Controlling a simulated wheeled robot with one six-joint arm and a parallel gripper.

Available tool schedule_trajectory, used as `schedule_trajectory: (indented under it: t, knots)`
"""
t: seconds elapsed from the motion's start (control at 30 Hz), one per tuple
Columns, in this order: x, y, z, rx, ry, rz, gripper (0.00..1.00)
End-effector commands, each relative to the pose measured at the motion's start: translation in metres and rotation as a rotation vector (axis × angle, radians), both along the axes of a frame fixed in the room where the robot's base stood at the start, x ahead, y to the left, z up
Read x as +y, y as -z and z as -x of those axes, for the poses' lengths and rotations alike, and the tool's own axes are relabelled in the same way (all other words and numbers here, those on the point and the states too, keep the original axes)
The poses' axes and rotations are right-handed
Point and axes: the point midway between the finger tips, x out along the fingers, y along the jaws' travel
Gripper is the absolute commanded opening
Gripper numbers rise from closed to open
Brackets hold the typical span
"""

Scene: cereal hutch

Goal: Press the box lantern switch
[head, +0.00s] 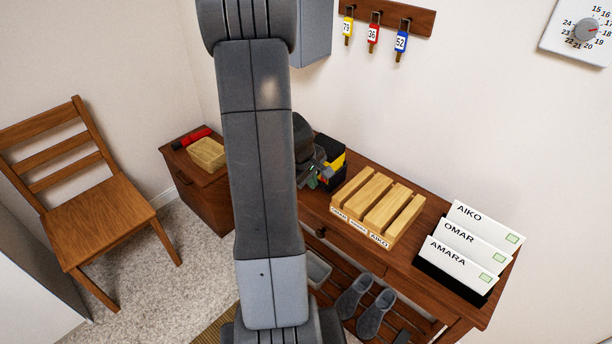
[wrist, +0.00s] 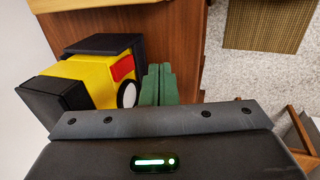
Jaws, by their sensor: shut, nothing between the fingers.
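The box lantern (wrist: 78,82) is yellow with black ends, a red switch (wrist: 123,68) and a round white part below it. In the head view the lantern (head: 338,161) stands on the wooden hutch top, partly hidden behind my gripper. My gripper (wrist: 159,68) shows green fingers, shut together and empty. In the wrist view they are just right of the lantern's red switch side, and I cannot tell whether they touch it. My gripper (head: 318,174) also shows in the head view, beside the lantern. The switch cannot be made out there.
A slotted wooden block (head: 378,205) and a rack with name cards (head: 468,240) stand right of the lantern. Key tags (head: 373,34) hang above.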

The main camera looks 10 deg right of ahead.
Motion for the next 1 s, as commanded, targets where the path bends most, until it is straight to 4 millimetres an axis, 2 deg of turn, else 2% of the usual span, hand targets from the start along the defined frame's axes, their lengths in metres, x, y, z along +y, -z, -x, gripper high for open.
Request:
schedule_trajectory:
  t: [0.23,0.67,0.87,1.0]
  knots:
    - [-0.019,0.000,-0.014,0.002,0.003,0.000,0.00]
    - [-0.021,0.002,-0.016,0.000,0.000,0.000,0.00]
    - [-0.025,0.009,-0.020,-0.002,0.001,0.000,0.00]
    - [-0.025,0.005,-0.019,0.001,0.000,0.001,0.00]
